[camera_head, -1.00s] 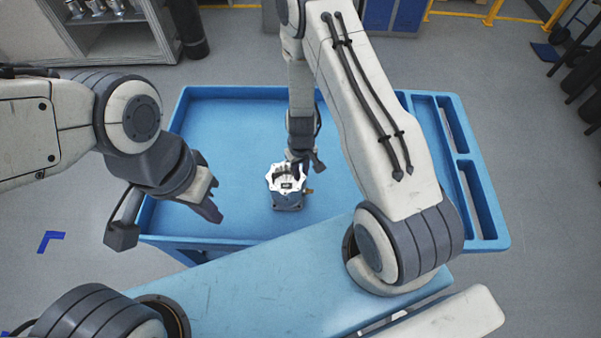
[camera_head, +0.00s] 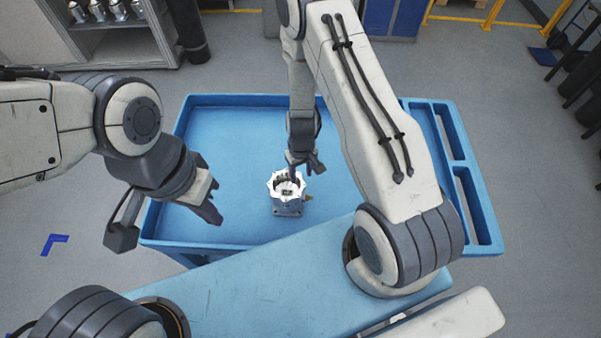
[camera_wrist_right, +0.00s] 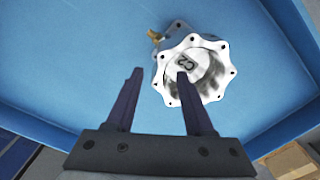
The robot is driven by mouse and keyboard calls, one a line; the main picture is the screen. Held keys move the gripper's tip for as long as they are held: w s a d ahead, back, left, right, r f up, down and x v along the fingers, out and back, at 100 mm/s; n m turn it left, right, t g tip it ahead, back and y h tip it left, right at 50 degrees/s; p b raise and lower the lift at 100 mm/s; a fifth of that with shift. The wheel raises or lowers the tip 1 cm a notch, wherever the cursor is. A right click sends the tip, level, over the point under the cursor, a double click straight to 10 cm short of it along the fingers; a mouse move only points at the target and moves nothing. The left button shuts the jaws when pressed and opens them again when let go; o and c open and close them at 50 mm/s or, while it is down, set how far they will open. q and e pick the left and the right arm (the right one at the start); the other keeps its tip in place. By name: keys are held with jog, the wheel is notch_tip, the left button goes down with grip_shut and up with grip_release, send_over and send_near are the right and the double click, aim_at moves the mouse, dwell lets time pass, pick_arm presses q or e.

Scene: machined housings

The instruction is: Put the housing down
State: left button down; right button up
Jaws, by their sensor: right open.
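The housing (camera_head: 287,193) is a silvery metal part with a scalloped, bolt-holed flange on top and a greyish body. It stands upright on the floor of the blue tray-topped cart (camera_head: 225,232). A small brass fitting sticks out at its side. In the right wrist view the housing (camera_wrist_right: 205,58) shows its flange and a marking inside. My right gripper (camera_head: 301,168) is just behind and above the housing; its two fingers (camera_wrist_right: 158,80) are apart, with one overlapping the flange in the picture. Whether that finger touches cannot be told.
The tray floor left of and behind the housing is clear. Narrow side compartments (camera_head: 480,200) lie at the cart's right. A shelf unit with metal parts (camera_head: 110,35) stands at the back left, with a dark cylinder (camera_head: 188,30) beside it.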

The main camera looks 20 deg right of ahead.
jog(key=s+a+r+n+p, duration=0.1)
jog(key=s+a+r+p, duration=0.15)
jog(key=a+r, duration=0.75)
jog(key=s+a+r+n+p, duration=0.15)
jog(key=r+p, duration=0.25)
jog(key=r, duration=1.4)
jog(key=s+a+r+n+y, duration=0.1)
jog(key=s+r+n, duration=0.2)
jog(key=s+r, duration=0.9)
jog(key=s, duration=0.3)
jog(key=shift+s+a, duration=0.15)
jog(key=shift+s, duration=0.25)
jog(key=shift+r+n, duration=0.1)
jog(key=shift+n, duration=0.15)
